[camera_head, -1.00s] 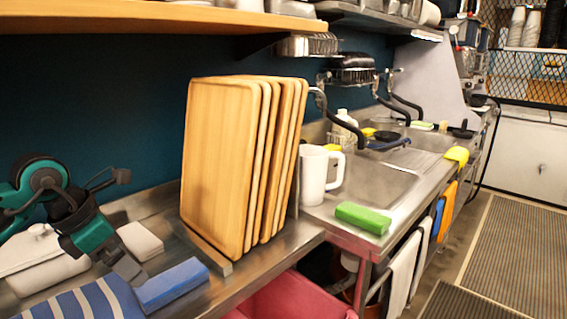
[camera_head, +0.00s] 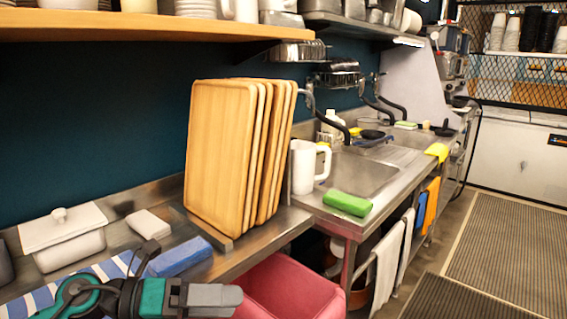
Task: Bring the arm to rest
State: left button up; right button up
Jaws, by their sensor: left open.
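My left gripper (camera_head: 212,299) is at the bottom left of the head view, in front of the steel counter's front edge. It points right, and its grey fingers look empty. The view is nearly side-on, so the gap between the fingers hardly shows. My right gripper is not in view.
Wooden trays (camera_head: 220,150) stand upright on the steel counter. A blue cloth (camera_head: 180,257), a striped cloth (camera_head: 113,266) and a white lidded dish (camera_head: 65,240) lie left of them. A white pitcher (camera_head: 304,167) and green sponge (camera_head: 347,203) stand by the sink. A red bin (camera_head: 290,288) is below.

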pick_arm(q)
jog(key=s+a+f+n+t+y, duration=0.2)
jog(key=f+n, duration=0.5)
jog(key=n, duration=0.4)
jog(key=s+a+f+n+t+y, duration=0.2)
jog(key=f+n+t+y, duration=0.3)
jog(key=n, duration=0.7)
jog(key=s+a+f+n+t+y, duration=0.2)
jog(key=a+f+n+t+y, duration=0.1)
jog(key=f+n, duration=0.6)
jog(key=a+n+y, duration=0.1)
jog(key=n+y, duration=0.1)
jog(key=n, duration=0.1)
jog(key=shift+s+y, duration=0.3)
jog(key=shift+s, duration=0.05)
jog(key=s+f+n+g, duration=0.1)
jog(key=s+f, duration=0.2)
jog(key=s+f+n+g+y, duration=0.1)
jog(key=s+f, duration=0.1)
jog(key=shift+s+f+n+g, duration=0.3)
jog(key=shift+s+f+n, duration=0.1)
jog(key=shift+c, duration=0.3)
